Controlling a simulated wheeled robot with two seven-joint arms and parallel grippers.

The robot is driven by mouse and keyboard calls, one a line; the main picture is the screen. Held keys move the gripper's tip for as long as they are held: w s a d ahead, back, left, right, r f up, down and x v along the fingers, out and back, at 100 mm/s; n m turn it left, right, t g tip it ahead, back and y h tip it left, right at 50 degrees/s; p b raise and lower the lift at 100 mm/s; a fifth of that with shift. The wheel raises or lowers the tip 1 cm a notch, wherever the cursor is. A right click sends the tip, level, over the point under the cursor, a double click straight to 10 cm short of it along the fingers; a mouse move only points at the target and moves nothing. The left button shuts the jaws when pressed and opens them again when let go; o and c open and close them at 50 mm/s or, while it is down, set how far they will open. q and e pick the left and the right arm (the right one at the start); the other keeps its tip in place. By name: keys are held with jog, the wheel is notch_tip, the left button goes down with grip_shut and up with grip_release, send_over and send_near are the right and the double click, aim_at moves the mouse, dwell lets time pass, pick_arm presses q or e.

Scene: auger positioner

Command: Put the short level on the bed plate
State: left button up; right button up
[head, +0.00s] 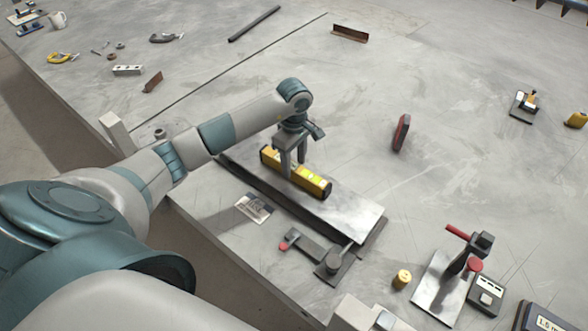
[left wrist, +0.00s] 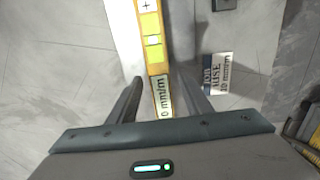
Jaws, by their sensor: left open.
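The short level (head: 314,185) is yellow with dark ends and lies lengthwise on the bed plate (head: 352,215), a long grey metal plate on the table. My left gripper (head: 290,170) is above the level with its fingers down on either side of it. In the left wrist view the level (left wrist: 153,45) runs up from between the two open fingers (left wrist: 160,100), with a gap on each side. The gripper hides part of the level in the head view. My right gripper is not in view.
A printed card (head: 254,208) lies left of the plate. A red-handled clamp on a base (head: 440,287) and a yellow cylinder (head: 402,279) are at right front. The table right of the plate is mostly clear.

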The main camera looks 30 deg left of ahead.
aim_at(294, 166)
pick_arm(q)
notch_tip(294, 166, up, 8)
jog(key=b, duration=0.3)
jog(key=shift+r, duration=0.65)
